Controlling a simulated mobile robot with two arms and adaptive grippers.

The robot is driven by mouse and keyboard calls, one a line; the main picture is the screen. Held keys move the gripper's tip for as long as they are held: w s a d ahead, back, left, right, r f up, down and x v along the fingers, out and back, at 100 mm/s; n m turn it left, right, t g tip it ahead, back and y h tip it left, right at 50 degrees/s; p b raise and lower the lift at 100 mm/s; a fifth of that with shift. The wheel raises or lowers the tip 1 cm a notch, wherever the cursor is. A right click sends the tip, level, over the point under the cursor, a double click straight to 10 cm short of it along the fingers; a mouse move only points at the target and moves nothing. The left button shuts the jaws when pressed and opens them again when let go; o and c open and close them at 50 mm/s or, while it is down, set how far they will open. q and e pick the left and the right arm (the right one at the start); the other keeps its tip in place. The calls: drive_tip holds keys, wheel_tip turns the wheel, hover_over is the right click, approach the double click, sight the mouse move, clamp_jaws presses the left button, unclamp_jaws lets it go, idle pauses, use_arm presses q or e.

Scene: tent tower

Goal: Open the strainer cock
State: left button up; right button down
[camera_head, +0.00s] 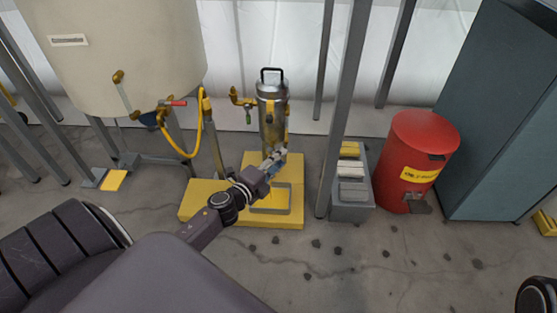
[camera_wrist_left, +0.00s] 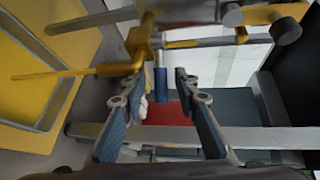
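The strainer (camera_head: 272,118) is a steel cylinder with a black top handle, standing on a yellow base (camera_head: 197,205) in the head view. A brass cock (camera_wrist_left: 140,45) with a blue handle (camera_wrist_left: 161,80) shows in the left wrist view. My left gripper (camera_head: 274,160) is at the strainer's lower end; it also shows in the left wrist view (camera_wrist_left: 160,84). Its fingers are apart, with the blue handle between their tips and a visible gap on each side. The head view hides most of the cock behind the gripper.
A grey post (camera_head: 345,110) stands right of the strainer, beside a grey crate (camera_head: 350,212) holding blocks. A red bin (camera_head: 415,155) is further right. A large beige tank (camera_head: 120,50) with a yellow hose (camera_head: 178,150) is left. Dark lumps lie on the floor.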

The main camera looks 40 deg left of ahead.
use_arm(q)
drive_tip(key=shift+s, duration=0.1)
drive_tip(key=s+r, duration=0.2)
drive_tip(key=s, duration=0.9)
drive_tip(key=shift+s+d, duration=0.15)
drive_tip(key=shift+s, duration=0.2)
drive_tip(key=shift+r, duration=0.1)
